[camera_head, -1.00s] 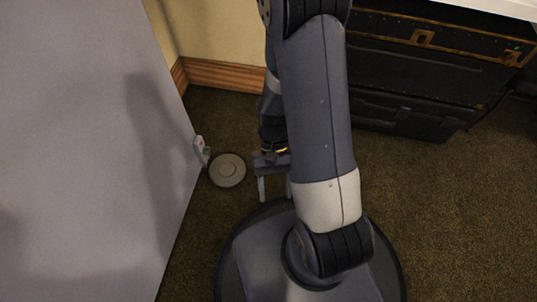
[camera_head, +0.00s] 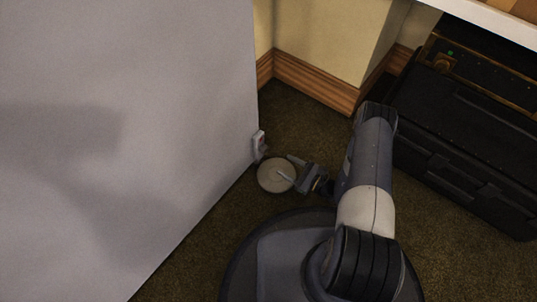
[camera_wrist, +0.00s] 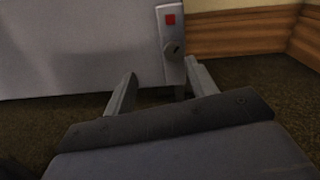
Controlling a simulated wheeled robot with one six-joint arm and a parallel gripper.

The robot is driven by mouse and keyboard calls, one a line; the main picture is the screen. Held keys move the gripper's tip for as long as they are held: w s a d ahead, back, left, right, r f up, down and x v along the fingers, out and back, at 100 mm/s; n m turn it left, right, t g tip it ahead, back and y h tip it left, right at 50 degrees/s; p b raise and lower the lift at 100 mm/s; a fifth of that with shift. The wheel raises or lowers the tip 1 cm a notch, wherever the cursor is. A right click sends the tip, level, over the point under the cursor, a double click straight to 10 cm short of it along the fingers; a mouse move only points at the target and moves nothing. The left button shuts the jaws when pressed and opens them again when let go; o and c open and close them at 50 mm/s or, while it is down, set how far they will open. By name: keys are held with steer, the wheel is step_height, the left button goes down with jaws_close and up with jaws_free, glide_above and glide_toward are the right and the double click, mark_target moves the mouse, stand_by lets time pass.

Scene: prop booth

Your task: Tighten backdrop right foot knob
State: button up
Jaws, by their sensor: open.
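The backdrop (camera_head: 130,130) is a large pale grey panel on the left in the head view. At its lower right corner is a light bracket (camera_head: 259,143), which shows in the wrist view with a red square (camera_wrist: 170,19). Below the square in the wrist view is a small round grey knob (camera_wrist: 173,49). A round pale foot disc (camera_head: 271,178) lies on the floor below the bracket. My gripper (camera_head: 290,167) is open and empty, low over the disc's right side. In the wrist view, my gripper (camera_wrist: 160,86) has its fingers apart, below and in front of the knob.
Wooden baseboard (camera_head: 318,85) and cream wall stand behind the foot. Black cases (camera_head: 460,150) are at the right, close to my arm, under a white tabletop edge (camera_head: 490,22). Dark carpet (camera_head: 175,275) is clear in front of the backdrop.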

mark_target(266, 151)
steer(key=shift+m+t+h, duration=0.5)
steer(key=shift+m+t, duration=0.1)
steer(key=b+x, duration=0.1)
steer(key=x, duration=0.2)
steer(key=f+b+x, duration=0.1)
steer(key=x, duration=0.1)
steer(key=b+x, duration=0.1)
steer(key=x, duration=0.2)
steer(key=shift+w+f, duration=0.4)
steer(key=shift+w, duration=0.2)
steer(key=shift+w+a+r, duration=0.1)
steer(key=shift+w+a, duration=0.4)
steer(key=c, duration=1)
